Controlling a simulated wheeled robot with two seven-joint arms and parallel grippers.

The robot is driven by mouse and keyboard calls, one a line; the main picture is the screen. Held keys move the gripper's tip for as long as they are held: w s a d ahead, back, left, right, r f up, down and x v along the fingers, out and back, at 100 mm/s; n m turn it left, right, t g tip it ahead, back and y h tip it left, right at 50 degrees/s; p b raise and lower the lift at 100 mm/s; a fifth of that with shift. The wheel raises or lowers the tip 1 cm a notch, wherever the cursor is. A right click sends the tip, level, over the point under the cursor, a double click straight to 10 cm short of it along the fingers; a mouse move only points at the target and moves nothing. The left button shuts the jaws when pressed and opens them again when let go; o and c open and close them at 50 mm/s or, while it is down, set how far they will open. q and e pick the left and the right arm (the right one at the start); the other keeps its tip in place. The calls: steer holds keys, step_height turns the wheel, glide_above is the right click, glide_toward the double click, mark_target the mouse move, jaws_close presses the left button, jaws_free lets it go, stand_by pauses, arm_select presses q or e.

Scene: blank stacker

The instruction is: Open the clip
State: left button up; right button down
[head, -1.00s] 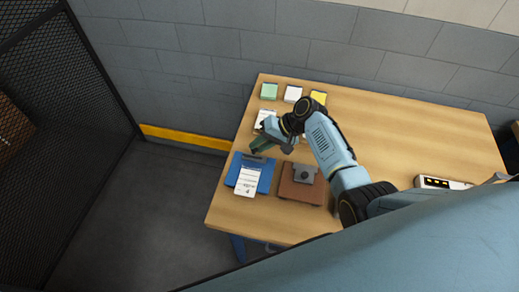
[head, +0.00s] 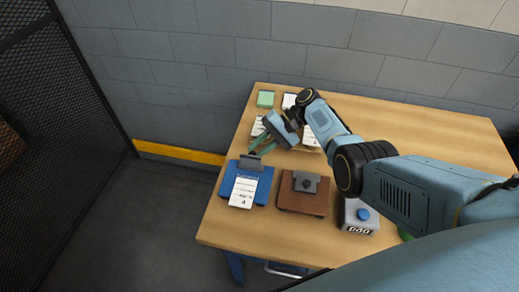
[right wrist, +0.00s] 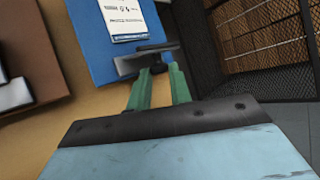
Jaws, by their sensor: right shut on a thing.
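A blue clipboard (head: 229,186) lies at the left end of the table, with a printed white sheet (head: 242,192) on it. Its dark grey clip (head: 251,161) runs along the edge towards the wall. My right gripper (head: 258,149) reaches this clip from the wall side. In the right wrist view, the green fingertips (right wrist: 159,72) are shut on a small dark tab of the clip (right wrist: 133,65). The blue board (right wrist: 86,30) shows beyond it. The fingers hide part of the tab, and I cannot tell whether the clip is raised. My left gripper is not in view.
A brown clipboard (head: 296,204) with a grey clip lies to the right. Beyond it stands a grey box with a blue button (head: 363,214). Paper stacks, one with a green top (head: 265,99), stand near the wall. The table's left edge is close to the blue clipboard.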

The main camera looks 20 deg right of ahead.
steer(key=shift+f, duration=0.1)
steer(key=c, duration=1.3)
jaws_free()
steer(key=b+v, duration=0.1)
steer(key=v, duration=1.2)
steer(key=shift+d, duration=0.2)
